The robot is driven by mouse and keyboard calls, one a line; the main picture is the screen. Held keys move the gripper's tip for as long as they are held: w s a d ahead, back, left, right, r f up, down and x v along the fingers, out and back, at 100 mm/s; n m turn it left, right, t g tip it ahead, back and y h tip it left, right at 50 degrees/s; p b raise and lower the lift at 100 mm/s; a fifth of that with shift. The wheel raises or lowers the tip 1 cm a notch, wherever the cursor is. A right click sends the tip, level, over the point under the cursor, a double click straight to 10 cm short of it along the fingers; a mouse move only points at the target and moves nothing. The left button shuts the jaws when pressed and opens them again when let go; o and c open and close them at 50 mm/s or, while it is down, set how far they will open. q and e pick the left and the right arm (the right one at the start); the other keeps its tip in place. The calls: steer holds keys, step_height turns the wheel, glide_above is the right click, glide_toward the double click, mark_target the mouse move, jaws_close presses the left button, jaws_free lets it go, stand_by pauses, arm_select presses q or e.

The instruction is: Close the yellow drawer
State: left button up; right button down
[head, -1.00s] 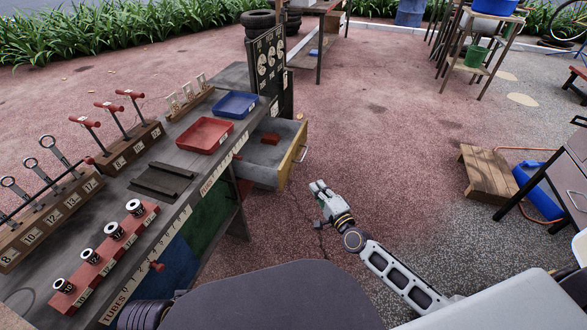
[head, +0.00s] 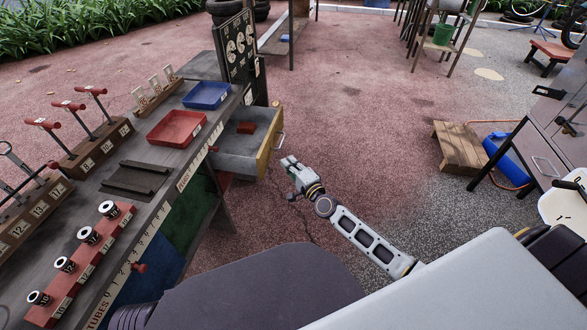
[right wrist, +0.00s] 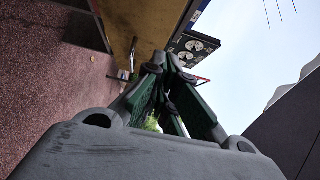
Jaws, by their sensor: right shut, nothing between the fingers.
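The yellow drawer (head: 268,142) stands pulled out from the right side of the workbench, its yellow front facing right with a metal handle (head: 281,141) on it. A small red block (head: 246,127) lies inside. My right gripper (head: 289,162) is shut and empty, just in front of the drawer front, near the handle and on its near side in the head view. In the right wrist view the yellow front (right wrist: 140,30) and handle (right wrist: 125,74) lie just beyond the fingertips (right wrist: 166,64). I cannot tell whether they touch. My left gripper is out of view.
The workbench (head: 150,190) carries a red tray (head: 177,128), a blue tray (head: 206,95) and tool racks. A black board (head: 238,48) stands at its far end. A wooden crate (head: 460,147) is further right. The paved floor right of the drawer is free.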

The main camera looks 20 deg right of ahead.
glide_toward(266, 147)
steer(key=shift+w+d, duration=1.1)
steer(key=shift+d, duration=0.1)
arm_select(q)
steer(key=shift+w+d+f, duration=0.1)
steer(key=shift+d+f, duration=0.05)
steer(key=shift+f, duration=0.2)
arm_select(e)
steer(key=shift+w+a+r, duration=0.1)
steer(key=shift+w+a, duration=0.45)
steer(key=shift+a, duration=0.3)
steer(key=shift+w+a+r, duration=0.1)
steer(key=shift+w+a, duration=0.4)
steer(key=shift+a, duration=0.35)
steer(key=shift+w, duration=0.1)
